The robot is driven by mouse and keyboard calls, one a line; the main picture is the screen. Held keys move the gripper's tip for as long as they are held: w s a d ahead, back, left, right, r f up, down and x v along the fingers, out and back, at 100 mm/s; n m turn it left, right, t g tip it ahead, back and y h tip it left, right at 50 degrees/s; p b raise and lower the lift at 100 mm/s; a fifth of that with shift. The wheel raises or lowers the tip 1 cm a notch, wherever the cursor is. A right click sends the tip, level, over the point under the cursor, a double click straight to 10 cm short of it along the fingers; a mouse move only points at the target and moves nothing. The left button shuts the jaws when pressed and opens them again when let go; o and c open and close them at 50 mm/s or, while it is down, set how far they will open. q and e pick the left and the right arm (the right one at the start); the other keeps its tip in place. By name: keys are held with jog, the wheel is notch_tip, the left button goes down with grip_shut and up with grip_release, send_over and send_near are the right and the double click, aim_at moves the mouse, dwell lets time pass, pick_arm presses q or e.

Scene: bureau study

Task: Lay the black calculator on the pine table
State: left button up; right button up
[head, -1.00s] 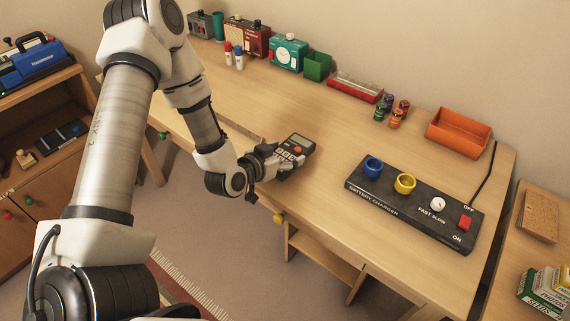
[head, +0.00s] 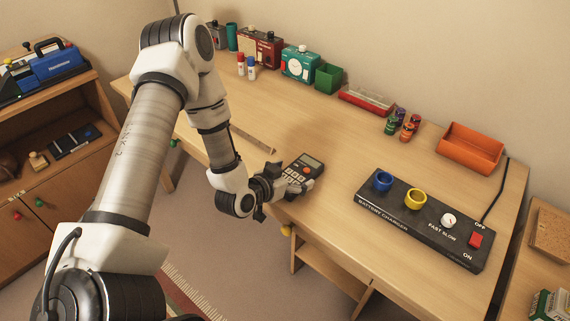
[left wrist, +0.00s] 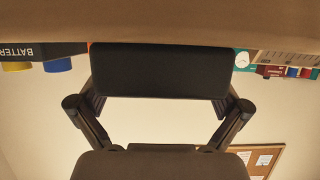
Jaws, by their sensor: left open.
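The black calculator (head: 303,167), with a grey screen and an orange key, lies face up near the front edge of the long light-wood table (head: 330,125). My left gripper (head: 293,186) is open at the calculator's near end, close beside it. Whether they touch is unclear. In the left wrist view, a broad black block (left wrist: 160,70), seemingly the calculator's end, sits between the spread finger links. My right gripper is out of sight.
A black battery charger (head: 400,223) with blue and yellow rings lies to the right. An orange tray (head: 470,150), several batteries, a green box (head: 328,78) and a teal device (head: 301,64) stand along the back. The table's middle is clear.

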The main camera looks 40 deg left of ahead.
pick_arm(q)
jog(key=p+v, duration=0.1)
jog(key=v, duration=0.7)
jog(key=shift+r+p, duration=0.15)
jog(key=shift+p, duration=0.15)
jog(key=s+d+f+g+p, duration=0.1)
jog(key=s+d+f+g, duration=0.3)
jog(key=s+f+g, duration=0.2)
jog(key=s+d+f+n+g+y+p, duration=0.1)
jog(key=s+d+f+g, duration=0.4)
jog(key=s+f, duration=0.5)
jog(key=s+g, duration=0.2)
jog(key=s, duration=0.2)
jog(key=shift+s+g, duration=0.3)
jog(key=shift+s, duration=0.05)
jog(key=shift+w+d+r, duration=0.1)
